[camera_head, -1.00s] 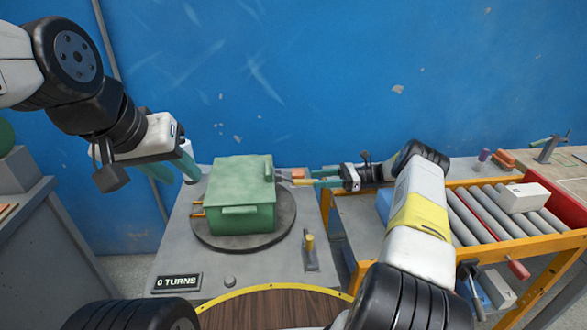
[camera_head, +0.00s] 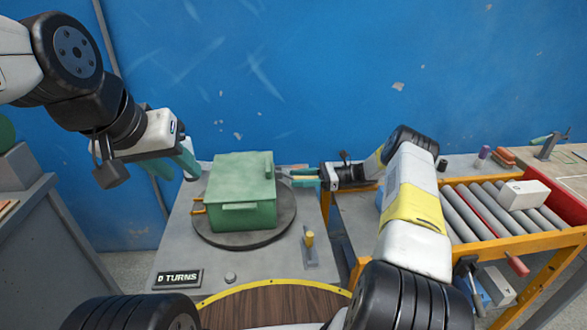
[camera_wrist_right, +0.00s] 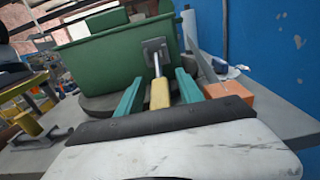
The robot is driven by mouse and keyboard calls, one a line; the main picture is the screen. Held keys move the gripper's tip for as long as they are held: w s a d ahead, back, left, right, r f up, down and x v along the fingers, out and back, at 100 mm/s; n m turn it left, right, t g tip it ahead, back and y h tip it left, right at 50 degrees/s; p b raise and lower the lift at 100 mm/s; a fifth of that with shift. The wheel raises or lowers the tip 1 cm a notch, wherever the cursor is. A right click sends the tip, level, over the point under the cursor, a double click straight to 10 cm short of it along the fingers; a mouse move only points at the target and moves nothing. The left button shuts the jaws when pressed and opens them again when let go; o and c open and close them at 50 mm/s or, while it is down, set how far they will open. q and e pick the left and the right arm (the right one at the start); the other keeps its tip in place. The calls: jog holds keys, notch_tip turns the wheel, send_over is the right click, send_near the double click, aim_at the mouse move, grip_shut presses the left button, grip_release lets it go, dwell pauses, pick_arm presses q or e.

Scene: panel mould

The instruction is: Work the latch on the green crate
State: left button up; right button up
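The green crate (camera_head: 241,192) stands closed on a dark round turntable (camera_head: 222,239). Its latch shows in the right wrist view as a grey plate with a yellow-handled lever (camera_wrist_right: 159,94) on the crate wall (camera_wrist_right: 110,55). My right gripper (camera_head: 297,177) is at the crate's right side. In the right wrist view its teal fingers (camera_wrist_right: 160,85) are open on either side of the yellow handle, with gaps visible. My left gripper (camera_head: 185,163) is raised to the left of the crate, empty, its teal fingers apart.
A sign reading "0 TURNS" (camera_head: 178,279) and a small lever with a yellow knob (camera_head: 309,240) are on the grey table. A roller conveyor (camera_head: 490,215) carrying a white box (camera_head: 523,195) stands to the right. An orange block (camera_wrist_right: 255,105) lies near the crate.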

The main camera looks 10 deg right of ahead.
grip_shut()
dwell(1.3)
